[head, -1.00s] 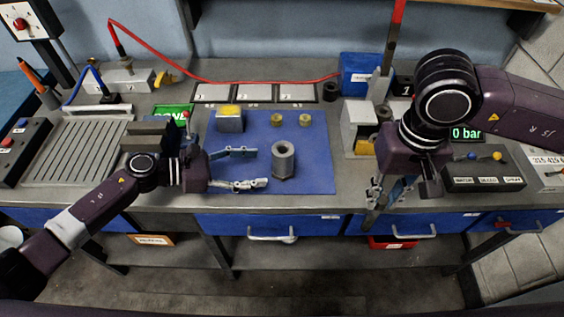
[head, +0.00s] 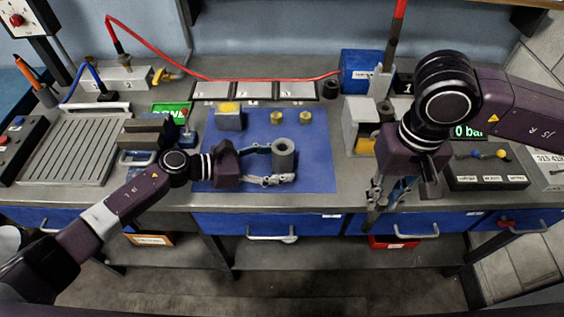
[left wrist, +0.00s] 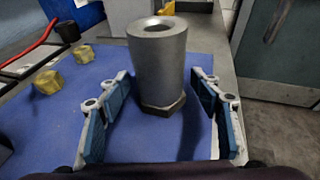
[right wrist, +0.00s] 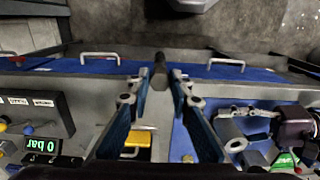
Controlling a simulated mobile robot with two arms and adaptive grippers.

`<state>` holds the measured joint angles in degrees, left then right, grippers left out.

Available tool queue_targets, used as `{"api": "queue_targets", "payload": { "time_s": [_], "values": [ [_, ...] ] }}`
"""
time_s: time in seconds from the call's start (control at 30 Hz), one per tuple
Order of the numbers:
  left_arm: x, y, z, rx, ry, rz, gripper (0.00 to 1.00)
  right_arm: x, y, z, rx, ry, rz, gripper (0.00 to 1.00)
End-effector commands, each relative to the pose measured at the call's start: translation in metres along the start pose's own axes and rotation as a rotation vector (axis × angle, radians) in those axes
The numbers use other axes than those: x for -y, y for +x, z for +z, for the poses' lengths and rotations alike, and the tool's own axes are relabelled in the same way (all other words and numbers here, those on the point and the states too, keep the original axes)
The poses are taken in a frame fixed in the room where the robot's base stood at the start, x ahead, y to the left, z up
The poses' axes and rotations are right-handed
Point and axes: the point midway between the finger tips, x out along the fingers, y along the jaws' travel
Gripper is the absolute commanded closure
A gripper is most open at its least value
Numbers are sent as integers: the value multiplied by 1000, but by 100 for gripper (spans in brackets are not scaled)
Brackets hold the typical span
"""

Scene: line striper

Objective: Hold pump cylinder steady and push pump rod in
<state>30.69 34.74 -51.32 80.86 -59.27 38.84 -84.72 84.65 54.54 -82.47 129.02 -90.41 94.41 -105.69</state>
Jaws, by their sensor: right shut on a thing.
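The grey pump cylinder (head: 283,155) stands upright on the blue mat (head: 318,177). In the left wrist view the cylinder (left wrist: 158,62) has an open top and a hex base. My left gripper (head: 281,164) is open, its fingers on either side of the cylinder with gaps visible to both in the left wrist view. My right gripper (head: 380,194) is shut on the dark pump rod (head: 369,217), which points down over the bench's front edge, right of the mat. In the right wrist view the rod (right wrist: 160,64) shows between the fingertips; its rest is partly hidden.
Two brass pieces (head: 277,118) and a yellow-topped block (head: 229,117) lie on the mat behind the cylinder. A grey stand with a yellow part (head: 357,123) is behind my right gripper. A control box (head: 487,167) stands at right. The mat's right part is clear.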

Motion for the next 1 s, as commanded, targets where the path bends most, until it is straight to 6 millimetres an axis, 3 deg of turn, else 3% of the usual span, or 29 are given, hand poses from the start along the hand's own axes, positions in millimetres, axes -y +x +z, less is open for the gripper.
{"api": "queue_targets", "payload": {
  "time_s": [0.03,0.27,0.67,0.83,1.0],
  "values": [
    [0,0,0,0,0,0,49,0,0,0,-1,0,0,100],
    [0,0,0,0,0,0,74,0,0,0,-1,0,0,100],
    [0,0,-1,-2,-1,0,76,1,-1,-3,-2,1,-1,100],
    [1,0,-2,-2,-1,-1,76,12,-11,-29,-4,3,-2,100],
    [1,0,-2,-2,-1,-2,76,38,-35,-77,-4,7,-2,100]
  ]
}}
